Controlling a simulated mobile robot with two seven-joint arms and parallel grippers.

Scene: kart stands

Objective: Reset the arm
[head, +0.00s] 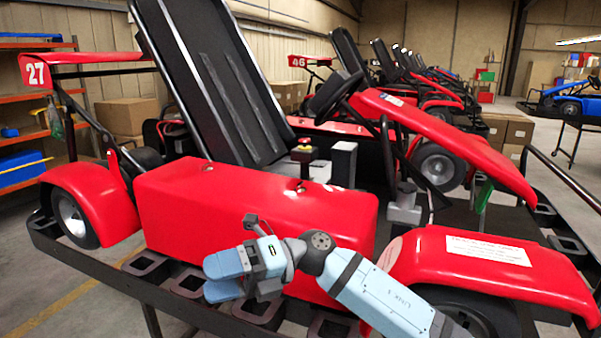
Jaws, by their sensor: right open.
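My right arm (375,292) comes in from the lower right and reaches left in front of the red side pod of a kart (250,212). I see nothing between the fingers. It appears over the front edge of the kart stand (115,275), near the lower edge of the side pod; I cannot tell whether it touches either. My left gripper is not in view.
More karts stand in a row behind. Shelves (30,125) and cardboard boxes (125,116) are at left. The floor at lower left is clear.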

